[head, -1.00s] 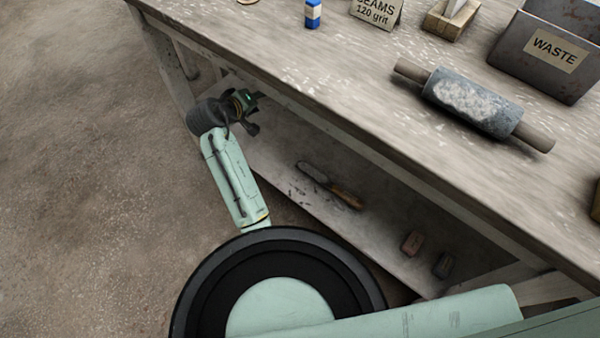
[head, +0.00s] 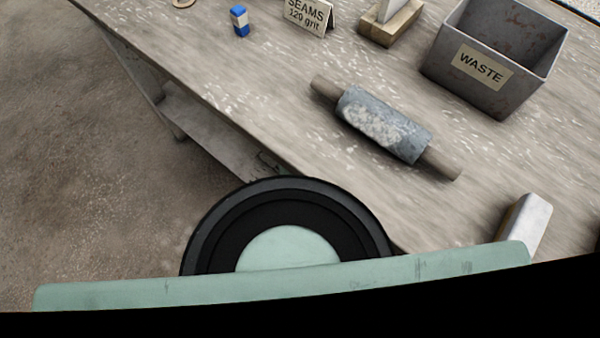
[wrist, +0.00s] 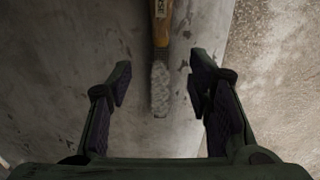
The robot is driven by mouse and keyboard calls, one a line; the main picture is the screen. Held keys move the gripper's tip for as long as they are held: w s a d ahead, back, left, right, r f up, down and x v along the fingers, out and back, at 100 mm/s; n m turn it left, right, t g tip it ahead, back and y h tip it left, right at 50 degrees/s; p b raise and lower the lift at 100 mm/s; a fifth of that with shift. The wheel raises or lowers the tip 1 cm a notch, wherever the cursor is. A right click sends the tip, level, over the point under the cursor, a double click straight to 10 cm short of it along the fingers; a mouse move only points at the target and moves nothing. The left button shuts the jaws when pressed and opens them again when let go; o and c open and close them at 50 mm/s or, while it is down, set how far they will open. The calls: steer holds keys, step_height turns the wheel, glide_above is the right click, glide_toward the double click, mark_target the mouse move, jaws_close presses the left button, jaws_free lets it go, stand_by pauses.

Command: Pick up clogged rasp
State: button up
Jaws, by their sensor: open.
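The clogged rasp (wrist: 160,92) shows in the wrist view, its metal face caked with pale plaster and its worn wooden handle (wrist: 161,30) running up out of the top edge. It lies on the grey lower shelf (wrist: 75,60) under the table. My gripper (wrist: 158,75) is open and empty, with one finger on each side of the rasp's plaster-covered end. The fingers appear apart from it; how far above it they are I cannot tell. In the head view the rasp and my gripper are out of sight.
The tabletop (head: 270,90) carries a grey roller (head: 385,125) with wooden ends, a WASTE bin (head: 480,95), a SEAMS 120 grit sign (head: 308,14) and a small blue-and-white block (head: 239,20). Speckled floor (wrist: 270,70) lies right of the shelf in the wrist view.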

steer(key=f, duration=0.9)
steer(key=shift+w+a+f, duration=0.15)
steer(key=shift+a+f, duration=0.05)
steer(key=shift+f, duration=0.2)
steer(key=shift+c, duration=0.5)
jaws_close()
